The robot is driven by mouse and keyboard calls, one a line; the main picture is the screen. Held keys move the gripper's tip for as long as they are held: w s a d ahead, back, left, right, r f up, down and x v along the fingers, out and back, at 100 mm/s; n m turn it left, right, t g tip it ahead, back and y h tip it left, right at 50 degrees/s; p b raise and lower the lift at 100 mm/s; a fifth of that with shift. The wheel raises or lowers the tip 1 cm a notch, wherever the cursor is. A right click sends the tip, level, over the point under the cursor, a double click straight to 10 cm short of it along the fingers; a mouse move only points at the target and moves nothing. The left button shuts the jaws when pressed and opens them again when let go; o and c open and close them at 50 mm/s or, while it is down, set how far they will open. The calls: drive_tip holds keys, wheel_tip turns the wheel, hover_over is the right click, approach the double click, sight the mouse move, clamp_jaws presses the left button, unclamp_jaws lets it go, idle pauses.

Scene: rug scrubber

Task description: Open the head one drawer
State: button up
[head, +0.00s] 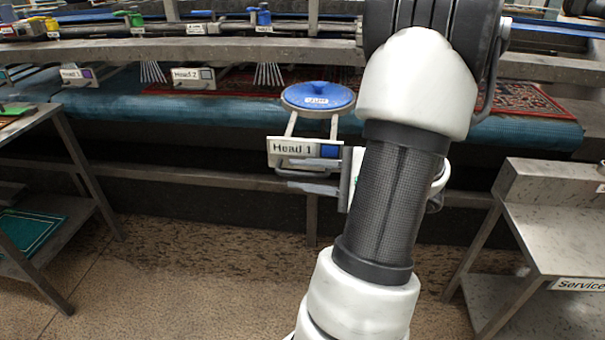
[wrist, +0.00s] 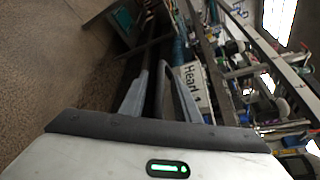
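The drawer front marked "Head 1" (head: 292,147) is a white panel with a blue square, near the middle of the head view. It stands out toward me from the machine, with two pale rails and a round blue disc (head: 318,96) behind and above it. The panel also shows in the wrist view (wrist: 191,82), right of my fingers. My gripper (head: 314,175) is at the panel's lower right, its two grey fingers apart, one overlapping the panel's lower edge. In the wrist view the fingers (wrist: 154,84) have a dark gap between them. Contact with the panel cannot be told.
A "Head 2" panel (head: 193,75) and a similar panel (head: 78,74) sit farther back at left. A blue roller (head: 200,110) runs across the machine. A metal bench (head: 565,240) stands right, a table (head: 70,135) left. The floor between is clear.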

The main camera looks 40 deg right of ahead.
drive_tip(key=p+v, duration=0.1)
drive_tip(key=v, duration=1.6)
drive_tip(key=shift+s+p, duration=0.2)
drive_tip(key=shift+p, duration=0.1)
drive_tip(key=shift+w, duration=0.1)
